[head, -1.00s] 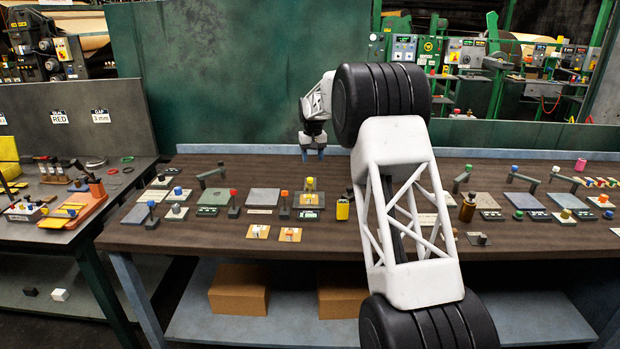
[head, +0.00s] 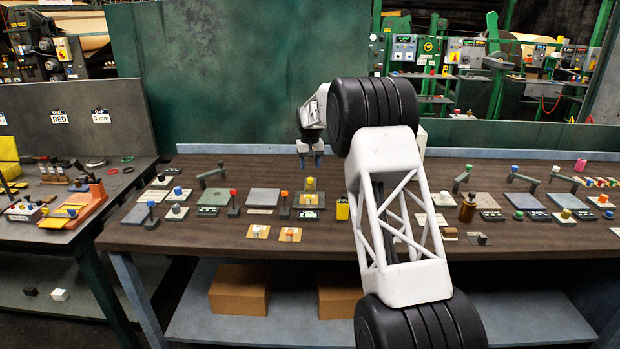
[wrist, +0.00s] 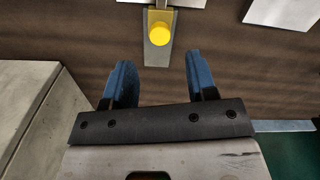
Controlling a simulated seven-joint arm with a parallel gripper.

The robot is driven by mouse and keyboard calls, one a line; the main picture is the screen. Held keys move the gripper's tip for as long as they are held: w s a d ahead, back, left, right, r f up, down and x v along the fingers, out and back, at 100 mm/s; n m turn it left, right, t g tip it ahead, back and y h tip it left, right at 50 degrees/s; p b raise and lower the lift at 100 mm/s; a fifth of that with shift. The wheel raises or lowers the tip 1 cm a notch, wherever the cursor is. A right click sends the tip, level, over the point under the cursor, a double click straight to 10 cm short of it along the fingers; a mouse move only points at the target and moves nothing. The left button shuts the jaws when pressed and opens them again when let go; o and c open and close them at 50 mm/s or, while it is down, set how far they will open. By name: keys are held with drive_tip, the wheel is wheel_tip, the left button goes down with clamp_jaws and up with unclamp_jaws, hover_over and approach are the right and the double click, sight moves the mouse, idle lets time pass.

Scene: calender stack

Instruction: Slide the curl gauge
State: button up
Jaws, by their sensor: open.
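A yellow knob (head: 310,183) stands on a device with a flat plate (head: 312,200) and a small dark readout at its front, near the middle of the bench. I take this for the curl gauge, but no name on it is legible. In the wrist view the yellow knob (wrist: 159,34) sits on a narrow grey strip (wrist: 157,54), beyond and between my fingertips. My gripper (head: 310,163) points down behind the knob, apart from it. In the wrist view my gripper (wrist: 157,68) has its two blue fingers spread and nothing between them.
A post with an orange top (head: 284,205) and one with a red top (head: 233,203) stand to the left. A yellow block (head: 342,208) stands to the right. Two small orange plates (head: 258,231) lie in front. A low blue ledge (head: 230,149) runs along the back.

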sight(310, 178)
drive_tip(key=shift+f, duration=3)
clamp_jaws()
